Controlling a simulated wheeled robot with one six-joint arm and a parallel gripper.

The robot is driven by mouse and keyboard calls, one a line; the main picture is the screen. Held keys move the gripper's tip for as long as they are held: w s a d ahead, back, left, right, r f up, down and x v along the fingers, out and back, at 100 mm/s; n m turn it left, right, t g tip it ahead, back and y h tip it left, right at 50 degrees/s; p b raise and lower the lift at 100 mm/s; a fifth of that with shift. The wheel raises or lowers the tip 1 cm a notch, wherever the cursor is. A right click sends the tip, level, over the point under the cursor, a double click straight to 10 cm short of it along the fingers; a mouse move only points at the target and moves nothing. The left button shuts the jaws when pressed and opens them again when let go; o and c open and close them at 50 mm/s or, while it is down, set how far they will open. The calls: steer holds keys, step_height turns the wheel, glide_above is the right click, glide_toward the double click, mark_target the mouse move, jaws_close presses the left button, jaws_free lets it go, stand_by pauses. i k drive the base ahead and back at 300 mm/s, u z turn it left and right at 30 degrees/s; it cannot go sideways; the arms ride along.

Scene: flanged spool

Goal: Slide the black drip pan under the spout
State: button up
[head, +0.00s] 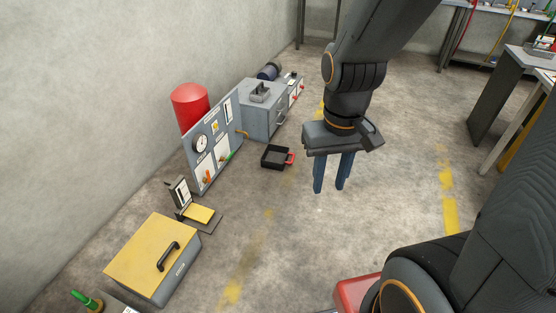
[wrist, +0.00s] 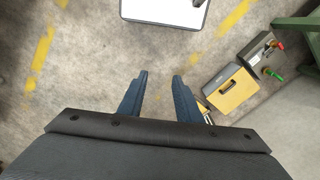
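The black drip pan (head: 270,162) is a shallow open square tray with a red handle on its right side. In the head view it lies on the floor, in front of the grey cabinet. A small brass-coloured piece that looks like the spout (head: 243,134) sticks out at the right edge of the gauge panel (head: 215,140). The pan is apart from it, to its right and nearer. My gripper (head: 330,188) is in the air to the right of the pan, fingers down, apart and empty. The wrist view shows the same gap between the fingers (wrist: 159,76); the pan is not seen there.
A red tank (head: 190,104) stands behind the panel, and a grey cabinet (head: 264,112) to its right. A small stand with a yellow plate (head: 199,214) and a yellow-topped box (head: 150,253) are nearer. The floor right of the pan is clear.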

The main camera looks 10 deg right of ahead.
mark_target(275, 158)
steer(key=u, duration=0.5)
steer(key=i, duration=1.75)
steer(key=z, duration=0.65)
steer(key=i, duration=0.6)
steer(key=z, duration=0.3)
